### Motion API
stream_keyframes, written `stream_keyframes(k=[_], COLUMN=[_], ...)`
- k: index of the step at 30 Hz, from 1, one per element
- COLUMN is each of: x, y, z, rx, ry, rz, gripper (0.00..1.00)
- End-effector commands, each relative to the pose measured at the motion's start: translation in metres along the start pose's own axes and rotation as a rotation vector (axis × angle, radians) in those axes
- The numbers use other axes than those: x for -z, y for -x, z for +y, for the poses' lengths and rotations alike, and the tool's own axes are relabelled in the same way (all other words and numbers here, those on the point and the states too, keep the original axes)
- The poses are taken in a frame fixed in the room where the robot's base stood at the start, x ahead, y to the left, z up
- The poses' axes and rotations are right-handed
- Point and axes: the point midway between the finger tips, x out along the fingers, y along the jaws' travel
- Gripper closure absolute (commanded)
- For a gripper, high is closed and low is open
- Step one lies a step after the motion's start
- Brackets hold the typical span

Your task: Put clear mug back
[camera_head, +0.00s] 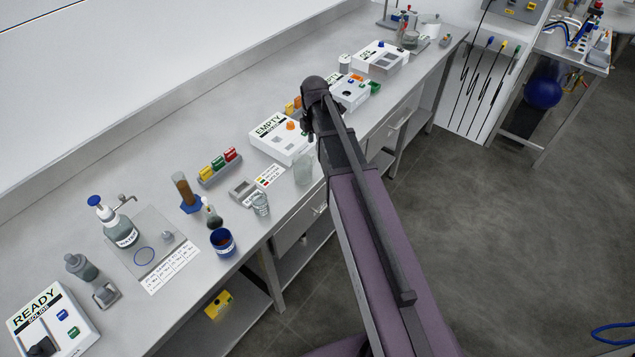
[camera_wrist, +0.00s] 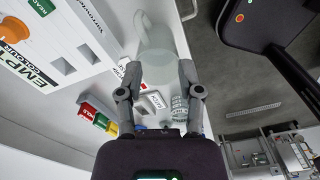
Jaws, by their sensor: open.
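The clear mug (camera_head: 303,168) is a translucent, pale greenish vessel near the bench's front edge, beside the white EMPTY box. In the wrist view the clear mug (camera_wrist: 156,48) is at the top middle, with a handle-like curve at its upper left. My gripper (camera_wrist: 160,72) is open, with one finger on each side of the mug's near part. I cannot tell whether either finger touches it. In the head view my dark wrist hides most of the fingers.
The EMPTY box (camera_head: 279,138) stands close to the mug. A ribbed clear glass (camera_head: 261,205), a blue cup (camera_head: 222,242) and a rack of coloured blocks (camera_head: 219,167) are on the bench to the left. The bench's front edge runs close by, with open floor (camera_head: 500,220) beyond.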

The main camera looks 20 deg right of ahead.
Motion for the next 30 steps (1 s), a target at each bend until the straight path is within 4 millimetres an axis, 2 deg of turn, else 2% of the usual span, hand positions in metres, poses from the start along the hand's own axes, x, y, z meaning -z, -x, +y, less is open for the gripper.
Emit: stream_keyframes(k=[3, 30], x=[0.012, 0.077], y=[0.000, -0.001], z=[-0.019, -0.135], rx=[0.000, -0.004], ry=[-0.173, -1.543], rz=[-0.001, -0.003], gripper=[0.52, 0.52])
